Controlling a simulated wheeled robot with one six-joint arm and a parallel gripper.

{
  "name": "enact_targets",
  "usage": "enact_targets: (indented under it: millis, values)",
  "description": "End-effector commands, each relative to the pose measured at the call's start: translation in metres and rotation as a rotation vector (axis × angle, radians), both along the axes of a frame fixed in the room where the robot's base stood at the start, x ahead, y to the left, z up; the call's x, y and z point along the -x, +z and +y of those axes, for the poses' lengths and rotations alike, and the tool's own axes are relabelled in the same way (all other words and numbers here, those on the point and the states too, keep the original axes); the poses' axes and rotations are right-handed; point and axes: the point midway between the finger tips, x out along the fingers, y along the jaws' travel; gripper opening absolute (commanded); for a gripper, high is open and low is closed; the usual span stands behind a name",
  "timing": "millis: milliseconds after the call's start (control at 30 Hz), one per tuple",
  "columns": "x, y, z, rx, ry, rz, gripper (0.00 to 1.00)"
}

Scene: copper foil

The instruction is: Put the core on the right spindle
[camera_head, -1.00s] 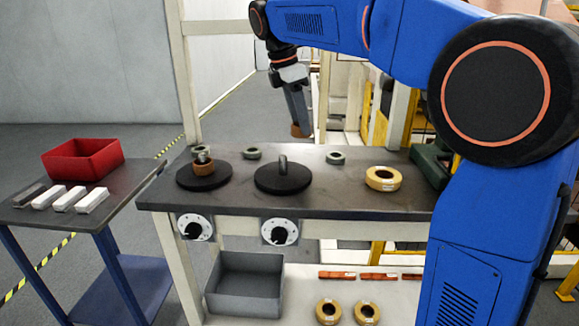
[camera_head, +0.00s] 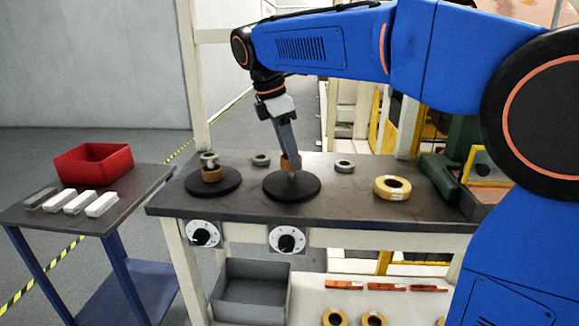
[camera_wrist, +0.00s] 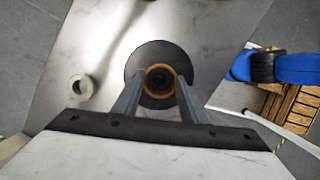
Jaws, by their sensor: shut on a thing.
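My gripper (camera_head: 289,158) points down over the right turntable and is shut on a brown ring-shaped core (camera_head: 291,163). The right turntable is a black disc (camera_head: 308,190) with a short grey spindle (camera_head: 292,178) at its middle. The held core is near the top of that spindle, above the disc. In the wrist view the core (camera_wrist: 150,74) sits between the fingertips (camera_wrist: 160,82), over the middle of the disc (camera_wrist: 136,66). Its hole looks dark; I cannot tell whether the spindle tip is inside. The left disc (camera_head: 230,187) holds another brown core (camera_head: 212,174) around its spindle.
Green-grey rings (camera_head: 344,167) lie along the bench's back edge. A yellow tape roll (camera_head: 392,188) is to the right. Two dials (camera_head: 287,240) are on the bench front. A grey bin (camera_head: 250,292) is below. A red bin (camera_head: 94,161) and white blocks (camera_head: 77,204) are on the left cart.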

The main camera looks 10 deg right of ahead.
Motion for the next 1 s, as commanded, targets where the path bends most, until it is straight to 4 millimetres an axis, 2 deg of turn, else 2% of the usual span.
enact_targets:
  millis: [300,700,733,800,1000]
  values:
    - [0.001,-0.037,0.0,0.001,0.0,0.002,0.18]
    - [0.0,-0.042,0.0,0.0,0.001,0.0,0.18]
    - [0.0,-0.042,0.0,0.0,0.0,0.0,0.44]
    - [0.0,-0.041,0.0,0.0,0.0,0.0,0.57]
    - [0.0,-0.041,0.0,0.0,0.001,0.0,0.57]
